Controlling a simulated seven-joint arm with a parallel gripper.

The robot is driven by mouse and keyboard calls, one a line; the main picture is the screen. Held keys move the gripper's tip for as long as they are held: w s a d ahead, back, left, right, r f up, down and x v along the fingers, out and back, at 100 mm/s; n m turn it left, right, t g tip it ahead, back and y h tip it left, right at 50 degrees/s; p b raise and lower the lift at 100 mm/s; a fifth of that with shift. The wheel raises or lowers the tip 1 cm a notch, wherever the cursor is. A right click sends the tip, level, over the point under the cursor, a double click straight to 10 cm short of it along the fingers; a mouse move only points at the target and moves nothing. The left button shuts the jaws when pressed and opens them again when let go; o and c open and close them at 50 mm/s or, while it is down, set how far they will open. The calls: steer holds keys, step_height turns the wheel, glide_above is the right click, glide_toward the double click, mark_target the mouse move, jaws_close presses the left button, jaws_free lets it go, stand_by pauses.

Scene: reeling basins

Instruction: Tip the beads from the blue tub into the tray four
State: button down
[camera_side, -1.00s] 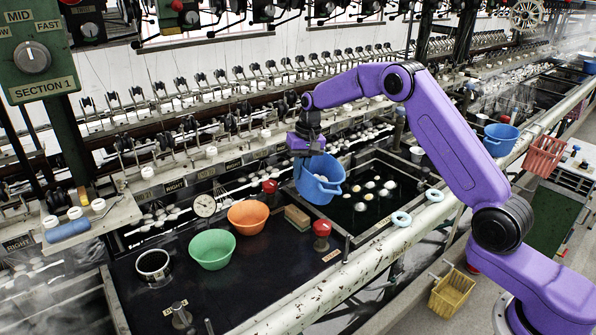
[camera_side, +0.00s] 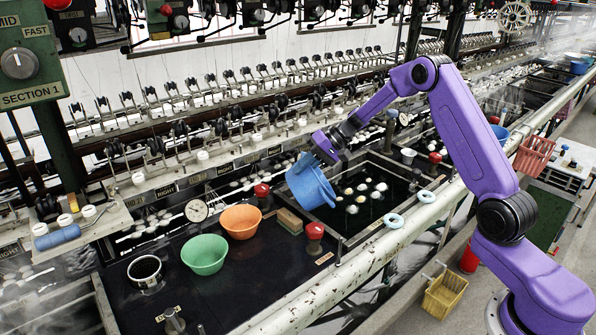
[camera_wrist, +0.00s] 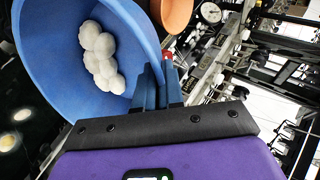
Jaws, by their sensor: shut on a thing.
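My gripper (camera_side: 328,148) is shut on the rim of the blue tub (camera_side: 311,186) and holds it in the air, tilted, at the left edge of the dark basin. In the wrist view, the fingers (camera_wrist: 160,85) grip the rim of the tub (camera_wrist: 50,50). Several white round beads (camera_wrist: 99,58) lie clustered inside it, against the wall near the fingers. I cannot read a label that marks tray four.
A dark basin (camera_side: 348,229) with several pale lumps is below and right of the tub. An orange bowl (camera_side: 241,222), a green bowl (camera_side: 204,255), a brown block (camera_side: 290,221) and a red-topped knob (camera_side: 315,231) stand to the left.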

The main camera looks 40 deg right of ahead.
steer(key=s+d+r+t+y, duration=0.3)
steer(key=s+d+t+y, duration=0.2)
steer(key=d+y, duration=0.4)
steer(key=shift+d, duration=0.15)
stand_by(0.8)
stand_by(1.1)
steer(key=w+a+g+h, duration=0.2)
steer(key=a+h, duration=0.2)
steer(key=w+a+g+h, duration=0.2)
steer(key=a+h, duration=0.1)
steer(key=h, duration=0.1)
steer(key=w+a+f+g+h, duration=0.1)
steer(key=w+a+g+h, duration=0.1)
steer(key=a+h, duration=0.1)
steer(key=shift+w+a+h, duration=0.15)
steer(key=shift+a+h, duration=0.25)
steer(key=shift+a, duration=0.4)
steer(key=g+h, duration=0.1)
steer(key=h, duration=0.1)
steer(key=a+g+h, duration=0.1)
steer(key=h, duration=0.1)
steer(key=shift+w+f+g, duration=0.15)
steer(key=shift+w+g, duration=0.05)
steer(key=shift+g, duration=0.1)
steer(key=shift+w+a+f+g+h, duration=0.1)
steer(key=shift+g+h, duration=0.25)
steer(key=shift+h, duration=0.4)
steer(key=shift+a+g+h, duration=0.1)
steer(key=shift+g+h, duration=0.25)
steer(key=shift+h, duration=0.4)
